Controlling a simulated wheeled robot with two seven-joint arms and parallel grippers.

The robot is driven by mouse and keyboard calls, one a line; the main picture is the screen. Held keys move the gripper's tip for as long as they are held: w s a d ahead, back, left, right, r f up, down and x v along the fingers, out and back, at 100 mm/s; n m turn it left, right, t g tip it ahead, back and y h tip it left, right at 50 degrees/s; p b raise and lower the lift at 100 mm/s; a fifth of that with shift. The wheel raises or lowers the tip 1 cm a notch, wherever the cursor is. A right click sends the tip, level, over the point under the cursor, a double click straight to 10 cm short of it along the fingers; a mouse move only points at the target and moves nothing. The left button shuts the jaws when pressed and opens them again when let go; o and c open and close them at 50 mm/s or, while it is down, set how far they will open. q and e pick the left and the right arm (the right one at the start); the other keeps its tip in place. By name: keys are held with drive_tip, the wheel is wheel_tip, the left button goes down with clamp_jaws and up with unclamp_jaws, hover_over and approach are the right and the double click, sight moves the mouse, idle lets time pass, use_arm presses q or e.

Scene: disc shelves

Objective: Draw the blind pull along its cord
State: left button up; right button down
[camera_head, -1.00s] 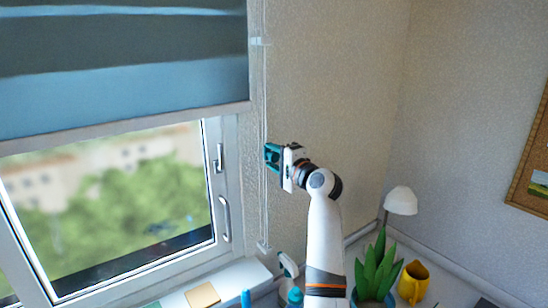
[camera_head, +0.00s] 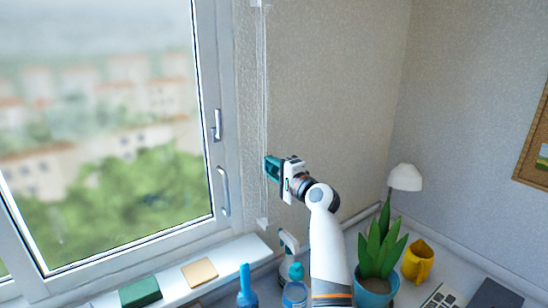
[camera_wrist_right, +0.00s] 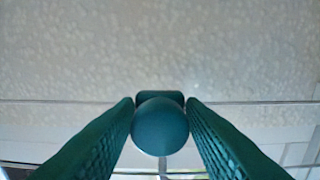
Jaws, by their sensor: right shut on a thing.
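My right gripper (camera_head: 270,168) is at the cord (camera_head: 262,90) beside the window frame. The cord runs vertically down the wall to a small white fitting (camera_head: 263,222). In the right wrist view, the teal blind pull (camera_wrist_right: 160,126) is a round knob with a darker block behind it. It sits between the two teal fingers of my right gripper (camera_wrist_right: 160,103), which are shut on it. In the head view the fingers hide the pull. The blind itself is not in view; the visible window pane is uncovered. My left gripper is not in view.
A green block (camera_head: 140,292) and a tan block (camera_head: 200,272) lie on the sill.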

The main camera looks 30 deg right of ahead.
wheel_tip(320, 180, down, 11)
drive_tip(key=b, duration=0.5)
drive_tip(key=shift+f, duration=0.2)
drive_tip(key=c, duration=1.1)
unclamp_jaws()
drive_tip(key=shift+r, duration=0.15)
drive_tip(key=s, duration=0.4)
drive_tip(key=s+d+b, duration=0.1)
drive_tip(key=s, duration=0.3)
drive_tip(key=s+b, duration=0.1)
drive_tip(key=s, duration=0.3)
drive_tip(key=shift+d, duration=0.35)
